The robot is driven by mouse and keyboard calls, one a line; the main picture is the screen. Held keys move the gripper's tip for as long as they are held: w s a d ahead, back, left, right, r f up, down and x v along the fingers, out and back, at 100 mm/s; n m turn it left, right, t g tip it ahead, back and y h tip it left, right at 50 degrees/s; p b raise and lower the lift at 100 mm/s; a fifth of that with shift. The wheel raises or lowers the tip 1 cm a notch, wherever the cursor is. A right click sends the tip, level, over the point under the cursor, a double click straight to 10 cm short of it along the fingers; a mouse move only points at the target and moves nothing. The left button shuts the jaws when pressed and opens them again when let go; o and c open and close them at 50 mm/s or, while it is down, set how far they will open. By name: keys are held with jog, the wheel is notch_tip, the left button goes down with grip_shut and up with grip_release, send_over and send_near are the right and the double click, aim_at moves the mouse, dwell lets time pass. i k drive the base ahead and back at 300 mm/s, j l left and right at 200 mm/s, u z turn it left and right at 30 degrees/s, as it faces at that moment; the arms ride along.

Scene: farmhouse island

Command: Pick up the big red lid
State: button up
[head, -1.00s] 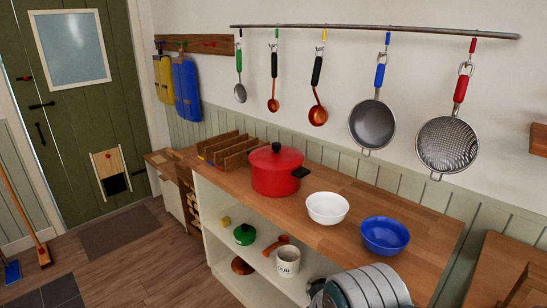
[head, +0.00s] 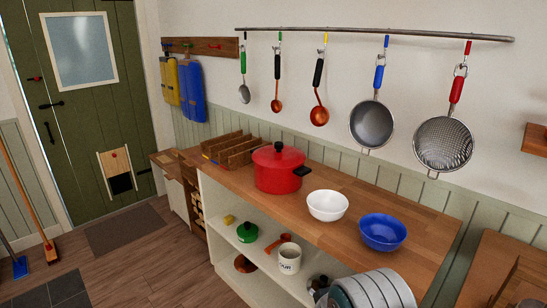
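The big red lid (head: 266,156) sits on top of a red pot (head: 278,179) on the wooden counter. It has a dark knob in its middle and lies flat, closing the pot. A dark side handle of the pot shows at its right. My gripper is not clearly visible in the head view; only grey, rounded parts that look like my arm show at the bottom right, in front of the counter.
A white bowl (head: 327,206) and a blue bowl (head: 382,232) stand right of the pot. A wooden rack (head: 236,153) is behind it at left. Ladles and strainers hang from a rail (head: 380,33) above. The shelf below holds a green lid (head: 247,232) and a mug (head: 289,259).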

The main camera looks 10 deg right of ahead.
aim_at(278, 155)
jog(key=k+z, duration=0.35)
jog(key=k+l+z, duration=0.1)
jog(key=z, duration=0.2)
jog(key=i+j+z, duration=0.1)
jog(key=z, duration=0.35)
jog(key=j+z, duration=0.15)
jog(key=z, duration=0.3)
jog(key=i+j+z, duration=0.1)
jog(key=z, duration=0.35)
jog(key=i+j, duration=0.1)
jog(key=j, duration=0.5)
jog(key=i+j, duration=0.1)
jog(key=j, duration=0.5)
jog(key=i+j, duration=0.1)
jog(key=j, duration=0.5)
jog(key=i+j, duration=0.1)
jog(key=j, duration=0.5)
jog(key=i+j, duration=0.1)
jog(key=j, duration=0.5)
jog(key=i+j, duration=0.1)
jog(key=j, duration=0.5)
jog(key=i+j, duration=0.1)
jog(key=j, duration=0.5)
